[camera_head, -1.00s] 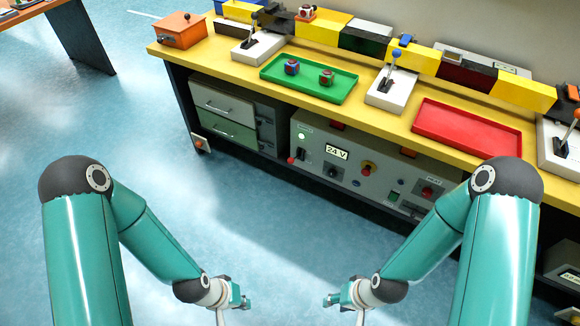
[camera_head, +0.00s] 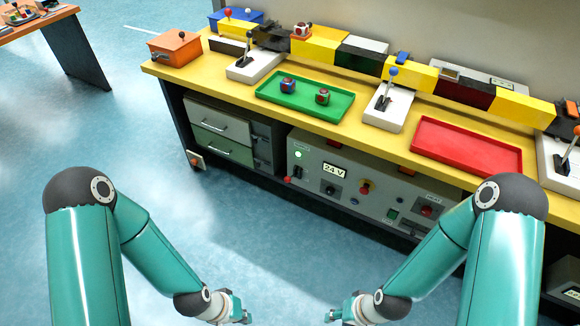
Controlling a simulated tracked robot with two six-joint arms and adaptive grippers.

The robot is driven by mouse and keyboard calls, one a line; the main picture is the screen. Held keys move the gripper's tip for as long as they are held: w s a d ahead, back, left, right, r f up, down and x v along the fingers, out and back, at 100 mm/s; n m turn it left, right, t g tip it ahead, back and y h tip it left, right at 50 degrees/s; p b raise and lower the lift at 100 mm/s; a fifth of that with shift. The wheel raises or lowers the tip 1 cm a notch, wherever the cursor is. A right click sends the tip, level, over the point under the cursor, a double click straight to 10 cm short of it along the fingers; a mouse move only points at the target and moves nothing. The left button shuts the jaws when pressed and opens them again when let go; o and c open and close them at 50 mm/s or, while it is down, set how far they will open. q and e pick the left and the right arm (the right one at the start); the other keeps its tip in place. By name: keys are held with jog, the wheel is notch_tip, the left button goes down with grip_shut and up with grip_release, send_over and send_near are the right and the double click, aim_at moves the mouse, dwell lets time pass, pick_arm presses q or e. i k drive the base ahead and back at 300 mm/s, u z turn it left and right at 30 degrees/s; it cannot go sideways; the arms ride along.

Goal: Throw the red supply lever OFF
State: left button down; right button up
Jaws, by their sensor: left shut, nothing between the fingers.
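A red ball knob (camera_head: 287,179) on a short black lever sticks out from the left part of the grey control panel (camera_head: 318,204) under the bench; I take it for the supply lever. A green lamp (camera_head: 298,154) glows above it, and a display (camera_head: 333,170) reads 24 V. My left gripper (camera_head: 241,312) is shut and empty, low in the view, well in front of the panel and apart from the lever. My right gripper (camera_head: 334,315) is low right of centre, touching nothing visible; its jaw opening is unclear.
The yellow bench top (camera_head: 222,76) carries an orange box (camera_head: 178,47), a green tray (camera_head: 265,96) with two cubes, a red tray (camera_head: 467,148) and several white lever bases. Drawers (camera_head: 220,124) stand left of the panel. The blue floor before the bench is clear.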

aim_at(288, 179)
jog(key=z, duration=0.4)
jog(key=i, duration=0.95)
jog(key=z, duration=0.4)
